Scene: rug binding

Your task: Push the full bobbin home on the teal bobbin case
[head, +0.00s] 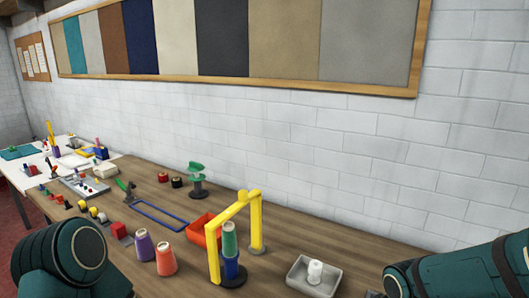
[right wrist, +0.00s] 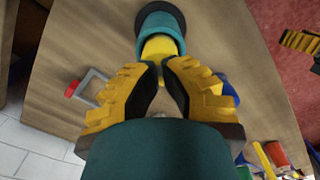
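In the right wrist view a round teal holder on a dark base, which looks like the teal bobbin case (right wrist: 162,20), stands on the wooden bench. A yellow piece, probably the bobbin (right wrist: 158,47), sticks out of it towards my fingers. How deep it sits I cannot tell. My right gripper (right wrist: 160,66) has its yellow fingertips nearly together at the near end of the yellow piece. They look shut rather than spread around it; contact is unclear. The head view shows neither this case nor my fingers.
In the head view a yellow arch (head: 250,210) stands by a green spool (head: 230,240). A white tray (head: 310,279) is at its right, an orange bin (head: 199,232) at its left. Orange (head: 166,259) and purple (head: 144,244) cones stand nearby.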

